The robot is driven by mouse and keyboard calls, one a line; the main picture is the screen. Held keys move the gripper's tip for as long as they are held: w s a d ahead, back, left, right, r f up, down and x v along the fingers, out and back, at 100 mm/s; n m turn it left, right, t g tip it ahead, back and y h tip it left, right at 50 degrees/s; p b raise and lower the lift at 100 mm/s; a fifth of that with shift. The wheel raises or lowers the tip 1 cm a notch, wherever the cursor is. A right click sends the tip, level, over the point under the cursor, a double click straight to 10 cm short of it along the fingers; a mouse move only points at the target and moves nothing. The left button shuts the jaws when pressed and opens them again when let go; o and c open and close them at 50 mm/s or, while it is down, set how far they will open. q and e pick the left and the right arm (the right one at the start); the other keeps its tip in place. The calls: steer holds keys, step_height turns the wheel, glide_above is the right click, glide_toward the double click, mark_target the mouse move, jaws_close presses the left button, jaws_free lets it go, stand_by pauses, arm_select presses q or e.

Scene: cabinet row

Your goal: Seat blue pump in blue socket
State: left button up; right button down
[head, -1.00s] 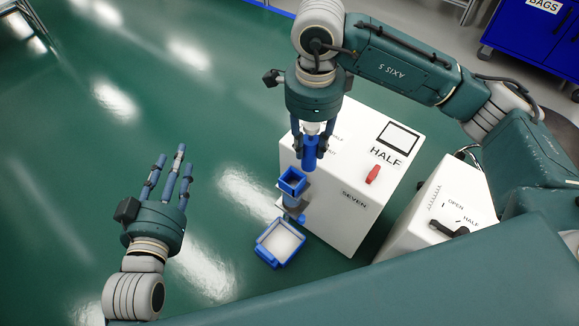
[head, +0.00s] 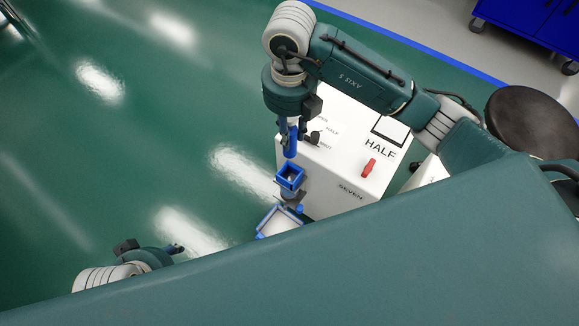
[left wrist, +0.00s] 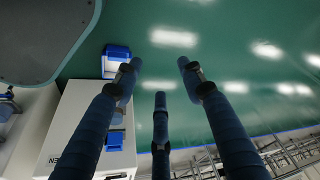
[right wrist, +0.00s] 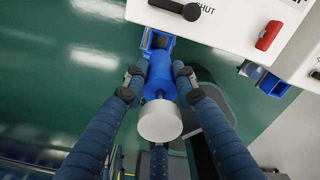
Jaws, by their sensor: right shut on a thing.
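The blue pump (head: 290,145) is a blue cylinder with a white round end, which shows in the right wrist view (right wrist: 160,122). My right gripper (head: 289,128) is shut on it. The blue socket (head: 290,180) is a square, open-topped blue holder on the left side of the white cabinet. In the head view the pump's lower end shows just above the socket's rim with a small gap. In the right wrist view (right wrist: 157,40) the pump partly covers the socket. My left gripper (left wrist: 157,75) is open and empty; in the head view my body partly hides it (head: 176,249).
The white cabinet (head: 340,190) has a black knob (head: 314,137) near the pump and a red switch (head: 369,168). A blue-rimmed tray (head: 279,221) sits below the socket. A round dark stool (head: 530,120) stands at right. The green floor at left is clear.

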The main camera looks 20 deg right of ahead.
step_height(320, 180, down, 6)
steer(key=shift+r+b, duration=0.25)
steer(key=shift+b, duration=0.35)
step_height(320, 180, down, 9)
steer(key=shift+f+b, duration=0.15)
steer(key=shift+b, duration=0.95)
arm_select(q)
steer(key=w+d+r+t+h, duration=0.1)
steer(key=w+d+r+t, duration=0.1)
steer(key=w, duration=0.5)
steer(key=w+d+r+t, duration=0.2)
steer(key=w+r+t, duration=0.2)
steer(key=w, duration=0.3)
steer(key=shift+d+t+h, duration=0.3)
steer(key=shift+t+h, duration=0.1)
steer(key=shift+t, duration=0.1)
steer(key=shift+w, duration=0.1)
arm_select(e)
steer(key=shift+f, duration=0.15)
steer(key=c, duration=1.7)
jaws_free()
arm_select(q)
steer(key=shift+w+r, duration=0.2)
steer(key=shift+r, duration=0.05)
arm_select(e)
steer(key=shift+o, duration=0.2)
